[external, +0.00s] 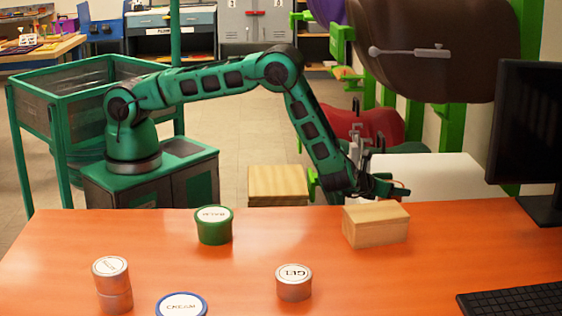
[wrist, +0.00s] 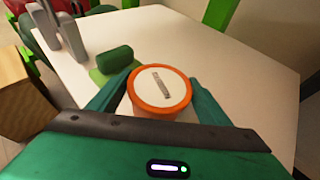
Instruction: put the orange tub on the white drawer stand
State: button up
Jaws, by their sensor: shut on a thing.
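The orange tub (wrist: 160,92), with a white lid and a grey label, sits between the two green fingers of my gripper (wrist: 161,84) in the wrist view. The fingers press on its sides. The white drawer stand (wrist: 245,72) spreads below and around the tub; I cannot tell whether the tub touches its top. In the external view the white stand (external: 440,172) is behind the orange table, and my gripper (external: 382,187) is low at its left part. The tub cannot be made out clearly there.
A dark green rounded object (wrist: 115,60) and grey upright parts (wrist: 62,28) are near the tub. A wooden block (external: 376,225) is in front of my gripper. The orange table (external: 240,275) holds a green balm tub (external: 214,228), a gel tin (external: 294,284) and other tins.

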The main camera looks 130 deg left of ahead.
jog(key=o, duration=1.3)
jog(key=shift+f, duration=0.1)
jog(key=shift+c, duration=0.2)
jog(key=shift+d+r, duration=0.3)
jog(key=shift+d, duration=0.05)
jog(key=v, duration=1.1)
jog(key=shift+d, duration=0.15)
